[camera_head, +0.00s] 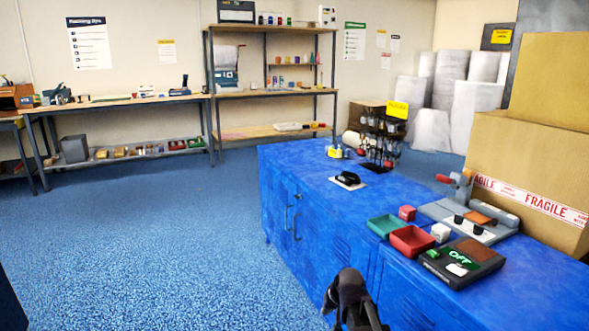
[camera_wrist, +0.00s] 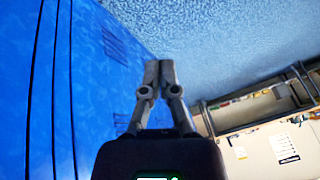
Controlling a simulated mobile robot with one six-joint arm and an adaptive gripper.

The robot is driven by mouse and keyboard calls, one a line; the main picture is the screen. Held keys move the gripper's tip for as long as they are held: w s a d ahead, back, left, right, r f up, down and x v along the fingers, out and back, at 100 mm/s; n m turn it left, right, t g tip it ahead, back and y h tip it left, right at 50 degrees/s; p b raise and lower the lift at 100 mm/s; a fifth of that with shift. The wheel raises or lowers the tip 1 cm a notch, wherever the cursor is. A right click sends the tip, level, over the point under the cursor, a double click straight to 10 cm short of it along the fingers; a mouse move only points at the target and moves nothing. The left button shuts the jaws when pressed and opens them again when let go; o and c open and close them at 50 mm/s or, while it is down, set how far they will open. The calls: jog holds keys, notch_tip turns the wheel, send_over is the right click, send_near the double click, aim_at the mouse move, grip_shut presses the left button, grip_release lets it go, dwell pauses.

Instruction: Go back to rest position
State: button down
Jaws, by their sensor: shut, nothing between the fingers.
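My gripper (camera_wrist: 159,66) is shut with nothing between its fingertips in the wrist view. Blue floor and the blue cabinet's side lie behind it there. In the head view a dark part of my arm shows at the bottom, in front of the blue cabinet (camera_head: 290,190). The fingertips cannot be made out clearly in the head view.
On the cabinet top are a green tray (camera_head: 384,226), a red tray (camera_head: 412,241), a dark device with a green display (camera_head: 458,257) and a black item on a white pad (camera_head: 348,179). Large cartons (camera_head: 535,150) stand at the right. The blue floor (camera_head: 150,230) at the left is clear.

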jog(key=s+d+g+h, duration=0.15)
jog(key=s+d, duration=0.25)
jog(key=s, duration=0.4)
jog(key=s+d+g+h, duration=0.1)
jog(key=s+d+g, duration=0.25)
jog(key=s, duration=0.35)
notch_tip(320, 180, up, 37)
jog(key=p, duration=3.8)
jog(key=shift+w+t+p, duration=0.15)
jog(key=shift+t+p, duration=0.15)
jog(key=shift+p, duration=0.05)
jog(key=shift+d, duration=0.1)
